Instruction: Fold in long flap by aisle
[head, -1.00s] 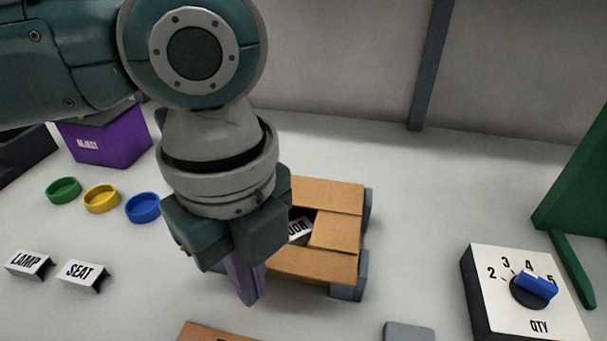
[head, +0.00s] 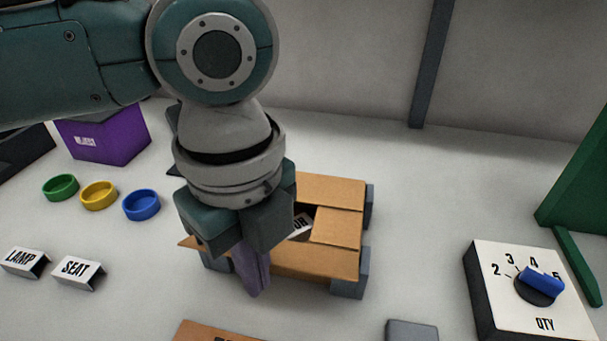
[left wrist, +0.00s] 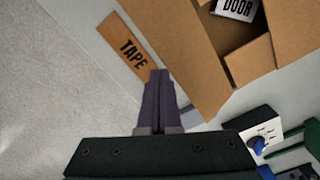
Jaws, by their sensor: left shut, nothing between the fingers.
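An open cardboard box (head: 336,228) stands mid-table between grey blocks, with a short flap lying inward at its right end. Its long near flap (head: 315,262) spreads outward and also shows in the left wrist view (left wrist: 185,50). The long far flap (head: 330,188) spreads out at the back. A DOOR card (head: 301,228) lies inside, partly hidden. My left gripper (head: 257,290) is shut and empty, pointing down at the near flap's outer side and covering part of it. In the left wrist view its purple fingers (left wrist: 160,75) are together beside the flap edge; contact is unclear. My right gripper is out of view.
An orange TAPE strip (left wrist: 128,45) lies on the near side. A QTY dial (head: 535,285) and green stand (head: 575,190) are at right. Three cups, including a blue one (head: 141,205), LAMP and SEAT signs and a purple bin (head: 105,135) are at left.

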